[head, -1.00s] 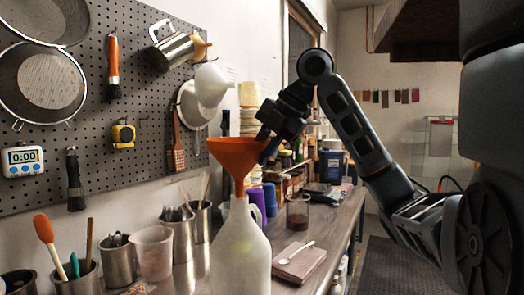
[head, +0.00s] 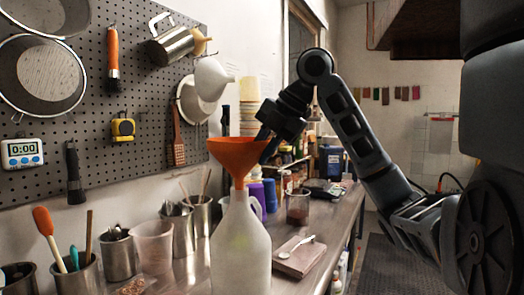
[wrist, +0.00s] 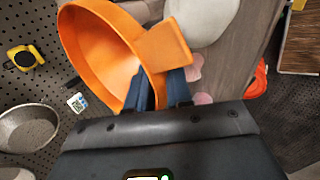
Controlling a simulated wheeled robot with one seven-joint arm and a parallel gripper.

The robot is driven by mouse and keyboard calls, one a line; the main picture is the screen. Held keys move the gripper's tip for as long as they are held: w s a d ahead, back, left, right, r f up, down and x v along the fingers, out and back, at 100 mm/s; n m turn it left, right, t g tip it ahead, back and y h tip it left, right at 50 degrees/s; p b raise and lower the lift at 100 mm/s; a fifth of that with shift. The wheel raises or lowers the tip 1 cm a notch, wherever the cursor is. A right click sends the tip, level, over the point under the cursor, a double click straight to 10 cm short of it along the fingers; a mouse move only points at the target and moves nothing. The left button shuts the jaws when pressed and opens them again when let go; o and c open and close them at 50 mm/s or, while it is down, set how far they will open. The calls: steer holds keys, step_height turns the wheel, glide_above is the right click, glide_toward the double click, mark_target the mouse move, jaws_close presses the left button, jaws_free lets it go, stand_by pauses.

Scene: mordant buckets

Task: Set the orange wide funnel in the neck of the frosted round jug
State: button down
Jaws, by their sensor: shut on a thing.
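The orange wide funnel (head: 236,152) is over the frosted round jug (head: 240,250) in the head view. Its cone is upright or nearly so, and its spout reaches down to the jug's neck. Whether the spout is inside the neck or just in front of or behind it is hard to tell. My gripper (head: 266,150) is at the funnel's right side, shut on it. In the wrist view the funnel (wrist: 105,50) shows large, with its tab (wrist: 165,45) between my fingers (wrist: 160,92). The jug stands upright on the bench.
A pegboard (head: 150,110) with hanging tools and a white funnel (head: 210,78) is at the left. Metal cups (head: 118,258) and a clear beaker (head: 153,245) stand left of the jug. A block with a spoon (head: 300,258) lies at the right, with a dark jar (head: 297,207) behind.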

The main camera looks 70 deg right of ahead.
steer(key=shift+f, duration=0.15)
steer(key=shift+f+b, duration=0.65)
steer(key=shift+f, duration=0.25)
steer(key=shift+f, duration=0.25)
steer(key=c, duration=0.9)
jaws_free()
steer(key=shift+c, duration=0.2)
steer(key=v, duration=0.7)
steer(key=shift+s+r, duration=0.25)
steer(key=shift+r, duration=0.1)
